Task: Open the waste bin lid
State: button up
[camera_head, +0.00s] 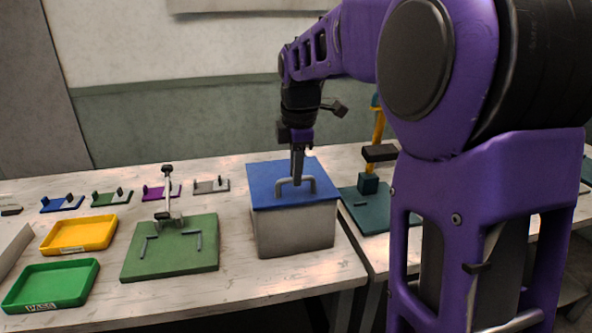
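The waste bin is a grey box (296,232) with a flat blue lid (262,177), standing near the front edge of the table in the middle of the head view. The lid lies flat on the box. A grey arched handle (311,182) stands up from the lid. My gripper (297,182) points down at the handle, its fingers overlapping the handle's top bar in this view. I cannot tell whether the fingers are closed around the handle or only beside it.
Left of the bin is a green board (175,262) with a small upright fixture. A yellow tray (79,234) and a green tray (50,285) lie further left. Several small coloured holders line the back. A teal stand (367,185) is close on the right.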

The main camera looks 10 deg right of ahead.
grip_shut()
dwell(1.1)
